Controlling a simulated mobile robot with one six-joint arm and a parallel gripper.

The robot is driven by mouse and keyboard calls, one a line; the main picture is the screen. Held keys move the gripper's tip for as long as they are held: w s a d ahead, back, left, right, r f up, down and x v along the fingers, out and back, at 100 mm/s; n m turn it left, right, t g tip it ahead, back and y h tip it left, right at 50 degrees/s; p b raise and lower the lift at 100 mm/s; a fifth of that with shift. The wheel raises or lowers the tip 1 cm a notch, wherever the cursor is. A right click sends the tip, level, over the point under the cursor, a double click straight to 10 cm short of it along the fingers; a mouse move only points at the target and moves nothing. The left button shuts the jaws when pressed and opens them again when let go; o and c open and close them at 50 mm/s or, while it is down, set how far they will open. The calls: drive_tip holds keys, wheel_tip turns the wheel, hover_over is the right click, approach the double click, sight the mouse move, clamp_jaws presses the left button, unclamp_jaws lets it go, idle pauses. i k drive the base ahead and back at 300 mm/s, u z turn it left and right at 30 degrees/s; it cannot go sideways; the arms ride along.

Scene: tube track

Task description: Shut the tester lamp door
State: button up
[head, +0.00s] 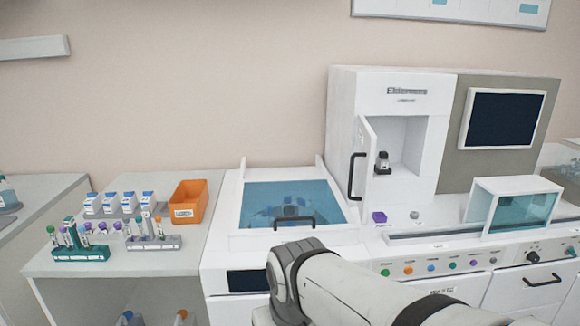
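The tester (407,84) is a tall white cabinet at the right of the head view, with a dark screen on its right half. Its lamp door (367,140) is white with a black bar handle (356,177) and stands open, hinged outward at the left of the opening. Inside the open compartment (405,140) sits a small black-and-white part (383,163), possibly the lamp. My arm comes up from the bottom right, below and left of the door and apart from it. My gripper does not show.
A white machine with a blue clear lid (290,203) stands left of the tester. A small purple cap (379,217) lies on the ledge before the door. A clear-fronted box (513,206) is at right. Tube racks (80,252) and an orange bin (188,202) are at left.

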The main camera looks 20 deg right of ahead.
sight(364, 155)
drive_tip(key=z, duration=1.05)
drive_tip(key=i, duration=1)
drive_tip(key=u, duration=0.1)
drive_tip(key=k, duration=0.5)
drive_tip(key=z, duration=1)
drive_tip(key=k, duration=0.75)
drive_tip(key=u, duration=0.7)
